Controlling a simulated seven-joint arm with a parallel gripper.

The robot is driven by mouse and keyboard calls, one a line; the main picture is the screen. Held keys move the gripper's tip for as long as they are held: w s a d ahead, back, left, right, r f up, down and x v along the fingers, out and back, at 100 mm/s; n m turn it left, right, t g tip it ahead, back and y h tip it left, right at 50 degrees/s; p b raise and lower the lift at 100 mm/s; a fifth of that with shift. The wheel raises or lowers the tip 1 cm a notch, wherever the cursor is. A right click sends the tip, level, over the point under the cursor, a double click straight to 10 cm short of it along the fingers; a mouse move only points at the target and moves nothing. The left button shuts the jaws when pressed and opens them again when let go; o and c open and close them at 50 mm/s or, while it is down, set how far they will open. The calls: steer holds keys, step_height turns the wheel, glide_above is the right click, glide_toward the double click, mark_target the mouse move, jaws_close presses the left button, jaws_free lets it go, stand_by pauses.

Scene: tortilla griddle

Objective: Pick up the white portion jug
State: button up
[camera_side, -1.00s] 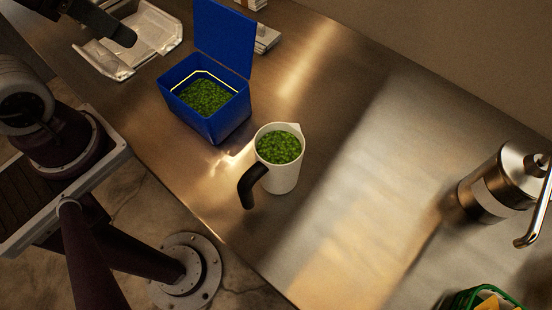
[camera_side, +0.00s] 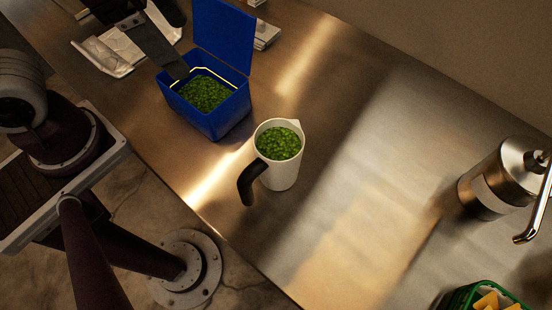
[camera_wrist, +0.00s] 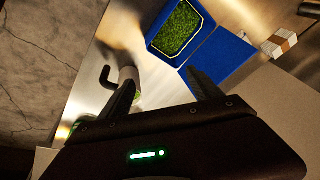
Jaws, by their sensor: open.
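The white portion jug (camera_side: 284,174) stands upright on the steel counter, full of chopped green stuff, its black handle (camera_side: 248,186) pointing to the lower left. In the wrist view the jug (camera_wrist: 127,74) is partly hidden behind my left-hand finger. My gripper (camera_side: 180,73) is at the upper left of the jug in the side view, apart from it, by the left rim of the blue box. In the wrist view my gripper (camera_wrist: 163,82) has its fingers spread with nothing held between them.
A blue box (camera_side: 212,125) with raised lid and green contents stands beside the jug. A steel pump dispenser (camera_side: 490,190) and a green basket (camera_side: 462,298) are at right. The counter right of the jug is clear.

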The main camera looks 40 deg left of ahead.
steer(key=d+f+m+g, duration=0.1)
steer(key=d+f+m, duration=0.25)
steer(key=d, duration=0.25)
steer(key=m+g+y, duration=0.1)
steer(key=m+g, duration=0.1)
steer(key=m, duration=0.5)
glide_above(250, 171)
steer(key=shift+n, duration=0.25)
step_height(250, 171, down, 4)
steer(key=shift+w+a+f, duration=0.1)
steer(key=shift+a+f, duration=0.05)
steer(key=shift+f, duration=0.1)
step_height(250, 171, down, 7)
steer(key=shift+f, duration=0.2)
steer(key=shift+r, duration=0.1)
jaws_close()
